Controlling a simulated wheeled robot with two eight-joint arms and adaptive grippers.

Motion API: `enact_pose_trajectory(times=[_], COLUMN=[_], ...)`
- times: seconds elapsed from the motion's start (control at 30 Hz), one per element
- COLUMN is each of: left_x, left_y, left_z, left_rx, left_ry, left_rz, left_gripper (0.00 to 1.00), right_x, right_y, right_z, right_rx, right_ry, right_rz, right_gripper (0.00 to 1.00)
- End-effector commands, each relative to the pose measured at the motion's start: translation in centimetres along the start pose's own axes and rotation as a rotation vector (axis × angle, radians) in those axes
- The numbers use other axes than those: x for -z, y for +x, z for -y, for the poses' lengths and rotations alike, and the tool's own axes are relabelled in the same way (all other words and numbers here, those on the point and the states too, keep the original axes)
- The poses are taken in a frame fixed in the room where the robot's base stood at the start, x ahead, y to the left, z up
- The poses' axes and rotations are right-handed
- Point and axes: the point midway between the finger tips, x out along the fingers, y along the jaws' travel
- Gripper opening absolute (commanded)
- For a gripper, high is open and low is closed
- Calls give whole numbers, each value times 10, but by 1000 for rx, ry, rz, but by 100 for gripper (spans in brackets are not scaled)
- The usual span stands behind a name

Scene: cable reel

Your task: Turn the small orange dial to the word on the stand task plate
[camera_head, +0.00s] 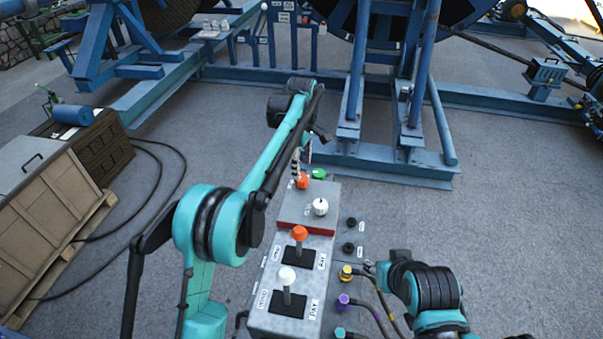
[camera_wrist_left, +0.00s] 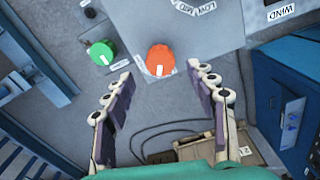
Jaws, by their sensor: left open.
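The small orange dial (camera_head: 302,182) sits near the far end of the grey control panel, and it shows in the left wrist view (camera_wrist_left: 161,59) with a white mark on its lower edge. My left gripper (camera_wrist_left: 161,76) is open. Its two fingers stand on either side of the dial, and I see no finger touching it. In the head view the left gripper (camera_head: 299,160) is above the dial, partly hidden by the arm. My right gripper (camera_head: 373,268) is by the panel's right side; its fingers are too small to read. I cannot identify the task plate.
A green dial (camera_head: 318,173) lies beside the orange one. A white dial (camera_head: 320,207), an orange-topped lever (camera_head: 299,233) and a white-topped lever (camera_head: 287,275) stand nearer. Yellow (camera_head: 346,272) and purple (camera_head: 343,299) cable plugs line the right side. A wooden crate (camera_head: 50,210) stands left.

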Motion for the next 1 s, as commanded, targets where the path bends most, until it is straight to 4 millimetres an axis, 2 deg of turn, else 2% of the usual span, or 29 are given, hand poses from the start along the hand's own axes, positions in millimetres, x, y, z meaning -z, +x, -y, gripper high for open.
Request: enact_pose_trajectory(times=[0.1, 0.3, 0.63, 0.67, 0.83, 1.0], left_x=[0, 0, 0, 0, 0, 0], left_y=[21, 44, 49, 49, 49, 49], left_z=[0, 0, 0, 0, 0, 0], left_rx=[0, 1, 1, 1, 1, 1], left_ry=[-1, -1, -1, -1, -1, 0], left_rz=[1, 2, 3, 3, 3, 3], left_gripper=[57, 57, 57, 51, 7, 7], right_x=[1, 2, 3, 3, 3, 2], right_y=[-2, -3, -4, -4, -4, -3], right_z=[0, 0, 0, 0, 0, 0], right_rx=[0, 0, 0, 0, 0, 0], right_ry=[0, 0, 0, 0, 0, 0], right_rz=[0, 0, 0, 0, 0, 0], right_gripper=[40, 40, 40, 40, 40, 40])
